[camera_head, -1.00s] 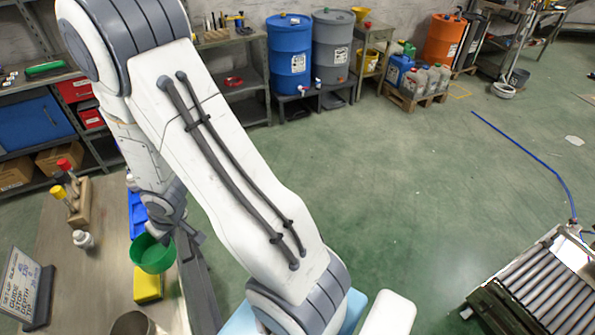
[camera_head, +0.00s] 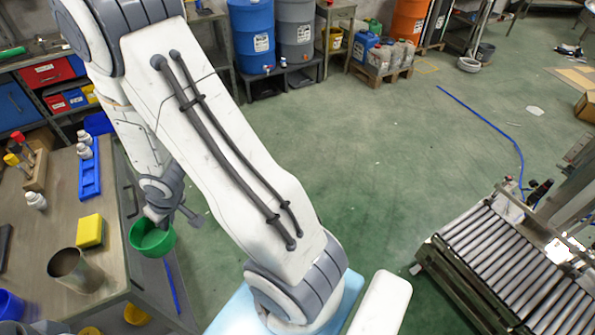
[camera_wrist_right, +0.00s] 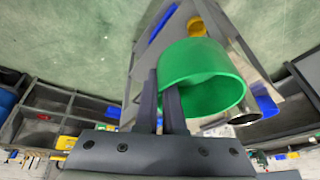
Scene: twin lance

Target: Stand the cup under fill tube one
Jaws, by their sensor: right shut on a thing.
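The cup (camera_head: 153,240) is green and hangs from my right gripper (camera_head: 157,218), its open mouth showing. In the wrist view my right gripper (camera_wrist_right: 162,100) is shut on the wall of the green cup (camera_wrist_right: 203,62). In the head view the cup appears beside the bench's right edge, clear of the bench top. I cannot make out fill tube one in either view. My left gripper is not in view.
The bench (camera_head: 62,205) at left carries a yellow sponge (camera_head: 89,231), a metal cup (camera_head: 75,270), a blue tray (camera_head: 89,176) and a rack of capped tubes (camera_head: 37,168). A roller conveyor (camera_head: 510,255) stands at right. Open green floor lies between.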

